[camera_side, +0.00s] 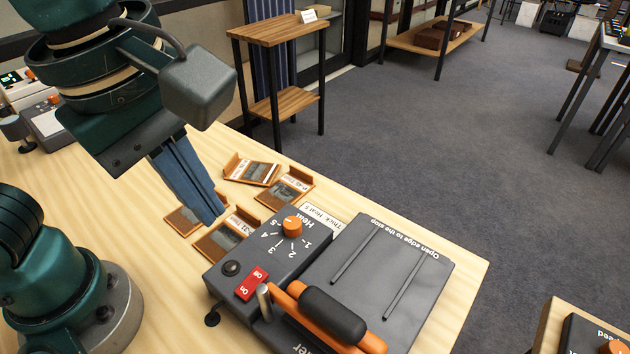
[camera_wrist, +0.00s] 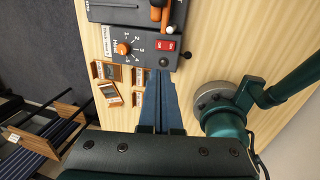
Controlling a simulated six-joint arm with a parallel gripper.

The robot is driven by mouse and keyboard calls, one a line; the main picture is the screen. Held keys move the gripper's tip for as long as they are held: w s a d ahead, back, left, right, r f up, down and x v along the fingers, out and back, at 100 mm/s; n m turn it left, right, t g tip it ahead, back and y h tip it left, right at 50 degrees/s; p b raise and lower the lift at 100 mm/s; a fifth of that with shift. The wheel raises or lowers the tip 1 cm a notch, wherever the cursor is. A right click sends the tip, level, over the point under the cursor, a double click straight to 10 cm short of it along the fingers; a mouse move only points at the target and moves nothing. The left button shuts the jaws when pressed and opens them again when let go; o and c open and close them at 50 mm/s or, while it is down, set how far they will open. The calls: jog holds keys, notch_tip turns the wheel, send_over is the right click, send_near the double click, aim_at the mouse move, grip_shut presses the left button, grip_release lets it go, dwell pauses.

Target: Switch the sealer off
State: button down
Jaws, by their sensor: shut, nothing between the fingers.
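The sealer (camera_side: 390,270) is a dark grey box on the wooden table, with an orange heat dial (camera_side: 291,227), a black round knob or button (camera_side: 232,268) and a red rocker switch (camera_side: 252,284) marked On and Off. I cannot tell which side of the switch is pressed in. The switch (camera_wrist: 165,44) and dial (camera_wrist: 124,47) also show in the wrist view. My gripper (camera_side: 214,219) has long blue fingers, shut and empty. Its tips are apart from the switch, above the table by the sealer's edge; in the wrist view the fingertips (camera_wrist: 160,73) lie just below the round button.
Several small brown-framed items (camera_side: 285,188) lie on the table behind and beside the sealer. A black-and-orange lever handle (camera_side: 333,315) and a metal post (camera_side: 264,300) rise close to the switch. Other devices (camera_side: 45,125) stand at the far left. The table's right edge borders open carpet.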

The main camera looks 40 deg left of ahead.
aim_at(255, 274)
jog(key=x, duration=1.4)
